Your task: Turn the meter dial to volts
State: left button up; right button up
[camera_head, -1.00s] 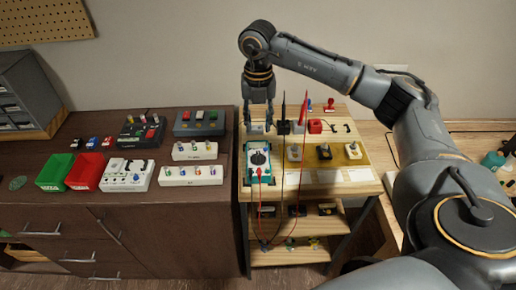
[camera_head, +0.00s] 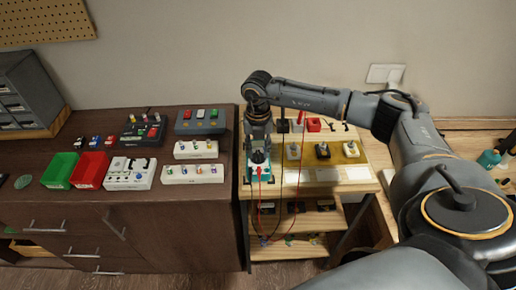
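The meter (camera_head: 250,172) is a teal-edged box with a white face, lying on the light wooden bench at its left front. Its black dial (camera_head: 258,157) is mostly covered by my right gripper (camera_head: 258,150), which points down over it. I cannot tell whether the fingers touch the dial or where the dial points. The finger gap is too small to judge. A red probe lead (camera_head: 259,190) and a dark lead hang from the meter area over the front edge. My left gripper is not in view.
Red and black probes stand behind the meter; the red probe (camera_head: 301,117) is near the arm. Several small knob blocks sit on a yellow mat (camera_head: 350,157) to the right. Green (camera_head: 59,171) and red (camera_head: 89,170) bins stand on the dark cabinet at left.

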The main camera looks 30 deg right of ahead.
grip_shut()
jog(key=shift+m, duration=0.3)
jog(key=m, duration=0.2)
jog(key=shift+m+b, duration=0.3)
jog(key=shift+b, duration=0.05)
jog(key=shift+m, duration=1.7)
jog(key=shift+o, duration=1.1)
grip_release()
